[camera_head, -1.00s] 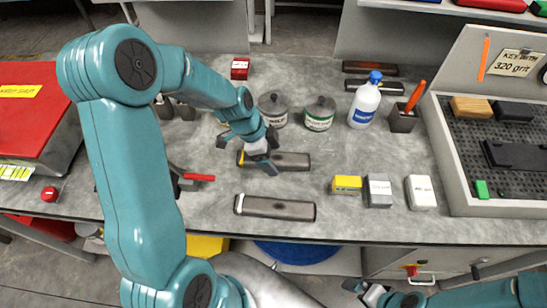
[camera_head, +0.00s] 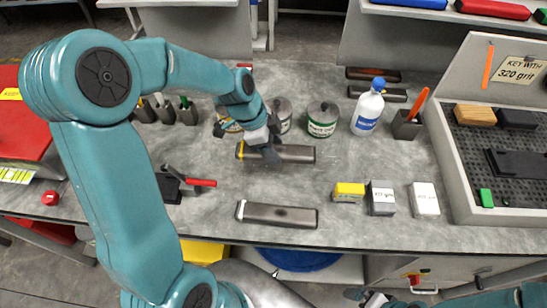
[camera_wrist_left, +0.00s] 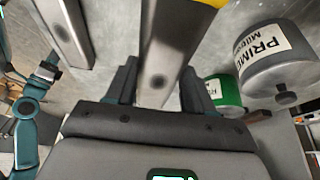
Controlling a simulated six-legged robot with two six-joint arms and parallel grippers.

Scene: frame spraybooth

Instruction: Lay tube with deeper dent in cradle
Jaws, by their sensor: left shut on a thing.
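My left gripper (camera_head: 270,153) is shut on the grey tube with the yellow band (camera_head: 295,154), gripped near its middle. The tube lies level, apparently just above the bench. The wrist view shows this tube (camera_wrist_left: 163,55) between the fingers (camera_wrist_left: 160,82), with a dark spot on its face. The tube with the white band (camera_head: 277,214) lies nearer the bench's front edge; its dark spot shows in the wrist view (camera_wrist_left: 62,33). I cannot compare the dents' depth. I cannot make out a cradle for certain. My right gripper (camera_head: 376,300) is only partly in view at the bottom.
A dark fixture with a red lever (camera_head: 190,182) stands left of the tubes. Tins (camera_head: 322,120), a white bottle (camera_head: 367,107) and a pen holder (camera_head: 407,124) stand behind and right. Small boxes (camera_head: 381,198) and a dark perforated tray (camera_head: 455,200) lie to the right.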

